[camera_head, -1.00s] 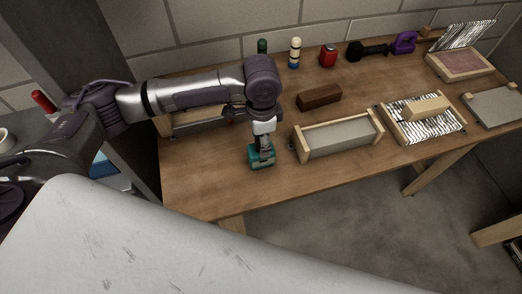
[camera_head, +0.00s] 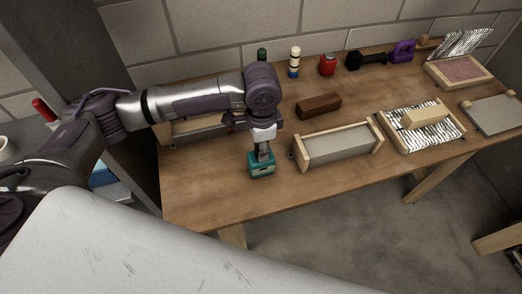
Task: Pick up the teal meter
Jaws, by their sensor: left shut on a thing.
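The teal meter (camera_head: 262,170) is a small boxy thing at the front part of the wooden table, left of the middle tray. My left gripper (camera_head: 263,153) points down at it from above and is shut on its top. The fingers hide part of the meter's upper side. I cannot tell whether the meter touches the table or is just above it. My right gripper is not in view.
A wood-ended grey tray (camera_head: 338,146) stands just right of the meter. A dark brown block (camera_head: 318,106) lies behind it. A tray with striped lining (camera_head: 424,131) holds a tan block (camera_head: 425,117). The table's front-left area is clear.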

